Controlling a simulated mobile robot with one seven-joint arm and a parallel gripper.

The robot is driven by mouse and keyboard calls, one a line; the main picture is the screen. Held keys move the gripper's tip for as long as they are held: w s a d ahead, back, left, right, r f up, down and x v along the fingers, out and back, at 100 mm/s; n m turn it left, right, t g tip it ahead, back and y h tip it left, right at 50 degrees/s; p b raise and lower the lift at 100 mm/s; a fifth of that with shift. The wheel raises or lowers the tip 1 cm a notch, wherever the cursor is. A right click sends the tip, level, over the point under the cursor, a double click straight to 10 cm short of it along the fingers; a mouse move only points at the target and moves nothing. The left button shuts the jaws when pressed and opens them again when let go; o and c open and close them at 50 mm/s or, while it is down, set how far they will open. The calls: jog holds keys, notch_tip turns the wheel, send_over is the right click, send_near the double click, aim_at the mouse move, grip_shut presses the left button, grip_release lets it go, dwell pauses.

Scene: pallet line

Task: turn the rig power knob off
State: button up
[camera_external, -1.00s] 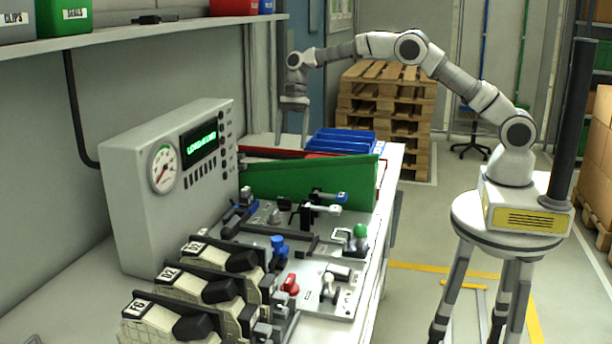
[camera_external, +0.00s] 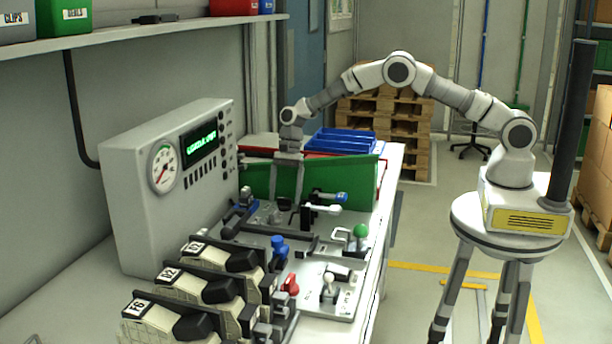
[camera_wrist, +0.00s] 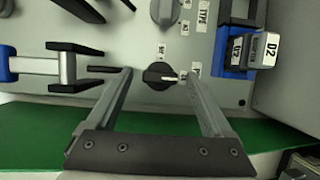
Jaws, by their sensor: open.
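A black round knob (camera_wrist: 160,77) with a white pointer line sits on the grey panel in the wrist view. Its pointer is towards the right, at a small white label too blurred to read; another small label is above the knob. I cannot read a name marking it as the rig power knob. My gripper (camera_wrist: 158,73) is open, one finger on each side of the knob and apart from it. In the external view my gripper (camera_external: 288,192) points down over the far end of the panel, in front of the green board; the knob is hard to make out there.
A grey knob (camera_wrist: 166,10) is above the black one in the wrist view. A blue-based block labelled D2 (camera_wrist: 263,50) is right, a blue-ended handle (camera_wrist: 40,66) left. The green board (camera_external: 335,180) stands close by. The display box (camera_external: 150,215) is at left.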

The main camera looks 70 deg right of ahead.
grip_shut()
dwell(0.5)
jog(key=shift+n, duration=0.3)
jog(key=n+g, duration=0.1)
jog(key=n, duration=0.1)
jog(key=n+g, duration=0.1)
jog(key=n, duration=0.1)
jog(key=shift+w+a+f+n+h+b, duration=0.1)
jog(key=shift+w+n+h+b, duration=0.1)
jog(key=shift+n+h+b, duration=0.15)
jog(key=shift+n+g+h, duration=0.25)
jog(key=shift+n+g, duration=0.15)
jog(key=shift+n, duration=0.85)
jog(key=shift+n+g+b, duration=0.3)
jog(key=shift+n+b, duration=0.1)
jog(key=shift+n, duration=0.4)
